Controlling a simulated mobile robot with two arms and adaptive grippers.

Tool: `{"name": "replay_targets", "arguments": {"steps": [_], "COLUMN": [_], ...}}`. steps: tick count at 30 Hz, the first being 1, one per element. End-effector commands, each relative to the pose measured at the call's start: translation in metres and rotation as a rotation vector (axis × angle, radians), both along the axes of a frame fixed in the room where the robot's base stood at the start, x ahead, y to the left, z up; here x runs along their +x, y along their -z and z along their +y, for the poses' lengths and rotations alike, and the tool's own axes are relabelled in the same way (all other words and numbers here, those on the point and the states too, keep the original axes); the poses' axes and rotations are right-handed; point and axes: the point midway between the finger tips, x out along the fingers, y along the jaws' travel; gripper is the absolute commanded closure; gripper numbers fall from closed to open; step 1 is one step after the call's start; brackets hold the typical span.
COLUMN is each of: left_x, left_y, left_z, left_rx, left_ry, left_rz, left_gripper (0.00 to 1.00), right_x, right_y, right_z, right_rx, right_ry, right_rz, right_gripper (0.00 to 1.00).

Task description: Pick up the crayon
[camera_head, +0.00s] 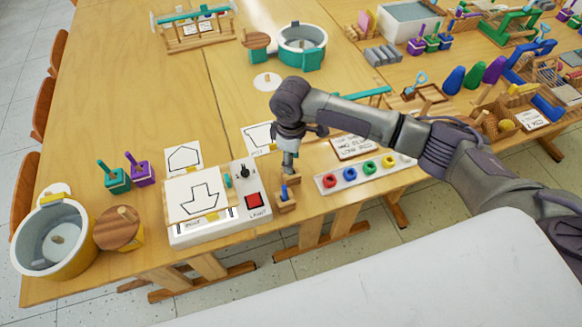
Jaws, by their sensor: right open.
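A small blue upright stick that looks like the crayon (284,191) stands in a little wooden holder (286,205) near the table's front edge. My right gripper (289,171) points down just above the crayon and holder. It is open, and I see nothing held in it. Its fingertips are small here, and I cannot tell whether they touch the crayon or are around it. My left gripper is out of view.
A white box with a red button (254,201) stands close left of the holder. A white strip with coloured rings (349,174) lies close to the right. A grey and yellow pot (50,240) and a round wooden lid (118,228) are farther left. Bare tabletop (130,90) lies behind.

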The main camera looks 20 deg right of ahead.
Motion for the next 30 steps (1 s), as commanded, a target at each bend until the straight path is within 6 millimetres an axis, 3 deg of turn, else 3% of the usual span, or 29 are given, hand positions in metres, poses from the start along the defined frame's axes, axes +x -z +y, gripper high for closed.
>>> {"name": "replay_targets", "arguments": {"steps": [6, 13, 14, 21, 30], "left_x": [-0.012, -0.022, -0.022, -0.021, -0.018], "left_y": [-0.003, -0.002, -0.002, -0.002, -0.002], "left_z": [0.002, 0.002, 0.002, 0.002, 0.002], "left_rx": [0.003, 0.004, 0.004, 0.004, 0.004], "left_ry": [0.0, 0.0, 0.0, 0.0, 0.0], "left_rz": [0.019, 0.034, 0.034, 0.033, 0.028], "left_gripper": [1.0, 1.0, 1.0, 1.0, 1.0], "right_x": [0.0, 0.0, 0.0, 0.001, 0.001], "right_y": [0.024, 0.027, 0.027, 0.026, 0.026], "right_z": [0.001, 0.001, 0.001, 0.0, 0.0], "right_rx": [0.0, -0.001, -0.001, -0.001, -0.001], "right_ry": [-0.001, -0.001, -0.001, -0.001, -0.001], "right_rz": [0.0, -0.001, -0.001, -0.001, -0.001], "right_gripper": [0.57, 0.57, 0.59, 0.99, 1.0]}}
